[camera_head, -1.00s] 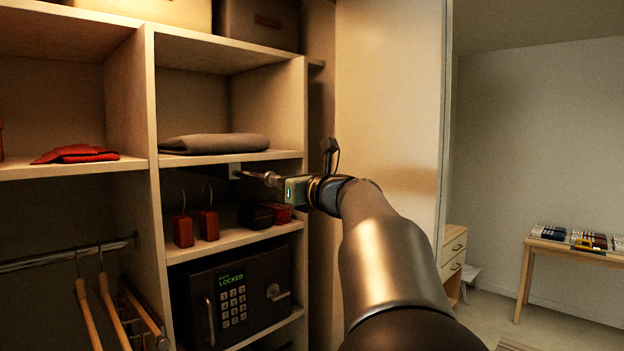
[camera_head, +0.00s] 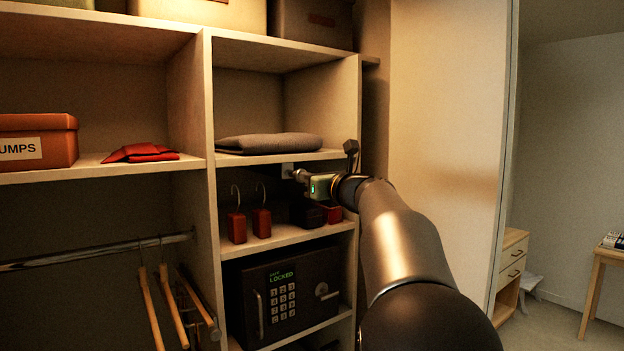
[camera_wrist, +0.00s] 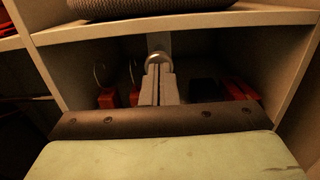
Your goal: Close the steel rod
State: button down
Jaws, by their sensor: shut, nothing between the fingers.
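The steel rod is seen nearly end-on in the wrist view, as a round bright metal end (camera_wrist: 158,59) below a pale mounting plate (camera_wrist: 159,41) under the shelf. In the head view the plate (camera_head: 287,170) shows under the shelf that holds the grey folded cloth. My gripper (camera_head: 299,175) is shut and empty, with its fingertips at the rod's end. In the wrist view the shut fingers (camera_wrist: 158,72) point straight at the rod end and overlap its lower edge; contact cannot be told. Any rod length behind the end is hidden.
Red blocks with hooks (camera_head: 249,225) and a dark box (camera_head: 307,212) stand on the shelf below. A keypad safe (camera_head: 287,296) sits lower. The grey cloth (camera_head: 268,143) lies above. A hanging rail (camera_head: 95,252) with wooden hangers is at left.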

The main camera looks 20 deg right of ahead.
jog(key=s+d+b, duration=0.3)
jog(key=s+b, duration=0.2)
jog(key=s, duration=0.9)
jog(key=s+a+f+n+g+y, duration=0.1)
jog(key=s+a+f+n+g, duration=0.1)
jog(key=a+f+n+g, duration=0.5)
jog(key=s+a+f+n, duration=0.35)
jog(key=a+f, duration=0.25)
jog(key=f, duration=0.5)
jog(key=s+a+f+n+g+y, duration=0.1)
jog(key=a+f+n+g, duration=0.4)
jog(key=f, duration=0.5)
jog(key=s+a+f+n+g+h, duration=0.2)
jog(key=s+f+n, duration=0.6)
jog(key=s+n, duration=0.1)
jog(key=s+a+f+n+g+h, duration=0.2)
jog(key=s+f+n+g+h, duration=0.1)
jog(key=s+f+n, duration=0.6)
jog(key=shift+s+f+g+p, duration=0.3)
jog(key=shift+s, duration=0.05)
